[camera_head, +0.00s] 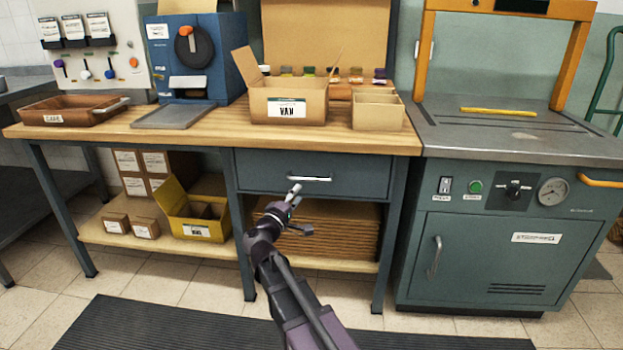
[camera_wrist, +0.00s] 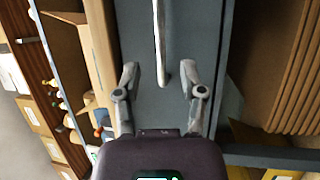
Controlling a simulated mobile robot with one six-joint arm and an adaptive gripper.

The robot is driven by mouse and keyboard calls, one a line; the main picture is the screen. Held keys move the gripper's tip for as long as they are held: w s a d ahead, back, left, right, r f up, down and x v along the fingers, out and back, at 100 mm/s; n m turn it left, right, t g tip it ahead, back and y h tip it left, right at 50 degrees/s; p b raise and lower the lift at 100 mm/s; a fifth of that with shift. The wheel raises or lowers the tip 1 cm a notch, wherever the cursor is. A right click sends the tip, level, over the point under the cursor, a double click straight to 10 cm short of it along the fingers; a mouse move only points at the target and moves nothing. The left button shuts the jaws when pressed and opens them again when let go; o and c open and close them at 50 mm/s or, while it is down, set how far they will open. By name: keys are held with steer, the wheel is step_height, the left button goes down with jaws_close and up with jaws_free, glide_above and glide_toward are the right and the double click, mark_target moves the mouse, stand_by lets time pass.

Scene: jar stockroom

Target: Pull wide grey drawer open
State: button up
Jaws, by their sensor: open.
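The wide grey drawer (camera_head: 262,172) sits under the wooden workbench top, and its front looks flush with the frame. Its pale bar handle (camera_head: 316,179) runs across the middle of the front. In the wrist view the drawer front (camera_wrist: 207,30) fills the middle, and the handle (camera_wrist: 159,35) runs upright in the picture. My gripper (camera_head: 294,196) is in front of the drawer, close to the handle's left part. In the wrist view my gripper (camera_wrist: 161,72) is open, with one finger on each side of the handle's end. I see no finger touching the handle.
Flattened cardboard (camera_head: 335,235) is stacked on the shelf below the drawer. An open box marked VAN (camera_head: 288,105) and a smaller box (camera_head: 377,112) stand on the bench above. A green-grey machine (camera_head: 470,260) stands at right. A dark mat (camera_head: 120,325) lies on the floor.

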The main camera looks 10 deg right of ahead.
mark_target(311, 180)
steer(key=shift+p+x, duration=0.6)
steer(key=shift+x, duration=3.35)
jaws_close()
steer(key=shift+d, duration=0.1)
